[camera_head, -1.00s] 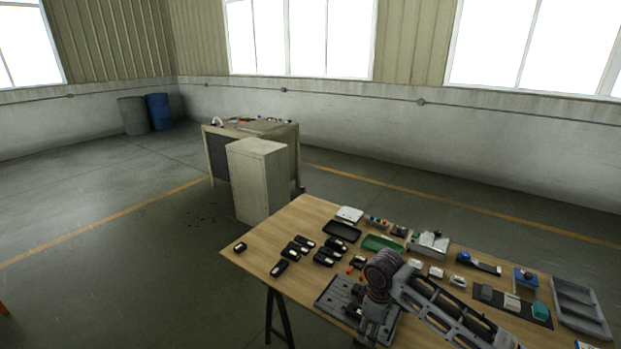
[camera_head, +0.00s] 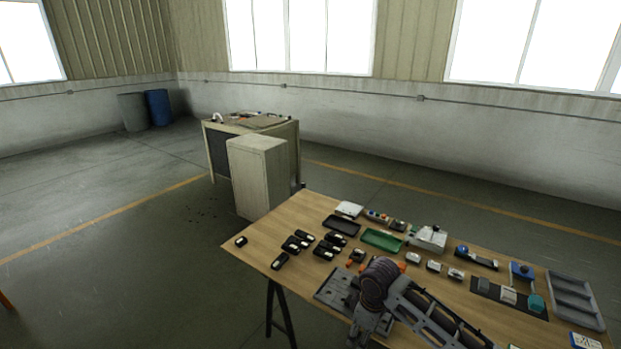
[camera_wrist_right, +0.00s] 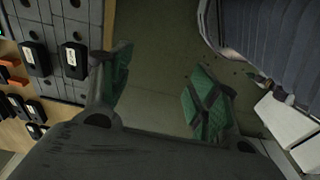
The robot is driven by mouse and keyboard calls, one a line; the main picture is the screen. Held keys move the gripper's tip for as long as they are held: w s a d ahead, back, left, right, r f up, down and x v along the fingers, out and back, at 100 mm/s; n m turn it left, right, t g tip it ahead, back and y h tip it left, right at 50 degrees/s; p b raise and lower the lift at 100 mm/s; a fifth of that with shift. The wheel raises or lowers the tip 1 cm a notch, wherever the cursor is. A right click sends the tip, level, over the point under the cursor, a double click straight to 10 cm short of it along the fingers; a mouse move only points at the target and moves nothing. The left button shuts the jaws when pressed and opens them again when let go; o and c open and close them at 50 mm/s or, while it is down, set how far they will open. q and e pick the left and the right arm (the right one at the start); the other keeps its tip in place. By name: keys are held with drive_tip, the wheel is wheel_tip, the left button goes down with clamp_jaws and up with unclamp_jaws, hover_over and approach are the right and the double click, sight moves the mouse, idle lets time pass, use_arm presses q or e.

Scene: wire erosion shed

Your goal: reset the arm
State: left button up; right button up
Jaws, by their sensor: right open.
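My right arm (camera_head: 420,305) reaches in from the lower right in the head view, over the front of the wooden table (camera_head: 250,243). Its wrist is bent down above the grey fixture plate (camera_head: 334,288), and its fingertips cannot be made out there. In the right wrist view my right gripper (camera_wrist_right: 160,95) is open, with its two green-padded fingers wide apart. Nothing is between them; bare floor shows beyond. My left gripper is not in view.
Several black devices (camera_head: 280,261) lie on the table's left part. A green tray (camera_head: 382,240), a black tray (camera_head: 341,225) and a grey compartment tray (camera_head: 575,299) stand farther back and right. A cabinet (camera_head: 258,178) stands behind the table. Floor to the left is clear.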

drive_tip(key=shift+s+a+m+t+y, duration=1.15)
drive_tip(key=shift+s+m, duration=0.85)
drive_tip(key=shift+s, duration=2.8)
drive_tip(key=s+d+m+h, duration=0.3)
drive_tip(key=s+d+m, duration=0.2)
drive_tip(key=s+d, duration=0.45)
wheel_tip(320, 180, down, 33)
drive_tip(key=s+d, duration=0.1)
drive_tip(key=s+d+f+g, duration=0.1)
drive_tip(key=s+d+f, duration=0.1)
drive_tip(key=s+f, duration=0.8)
drive_tip(key=s+d+f, duration=0.2)
drive_tip(key=s+f, duration=0.8)
drive_tip(key=s, duration=0.2)
drive_tip(key=shift+s+f+g, duration=0.2)
drive_tip(key=shift+s+g, duration=0.1)
drive_tip(key=shift+g, duration=0.05)
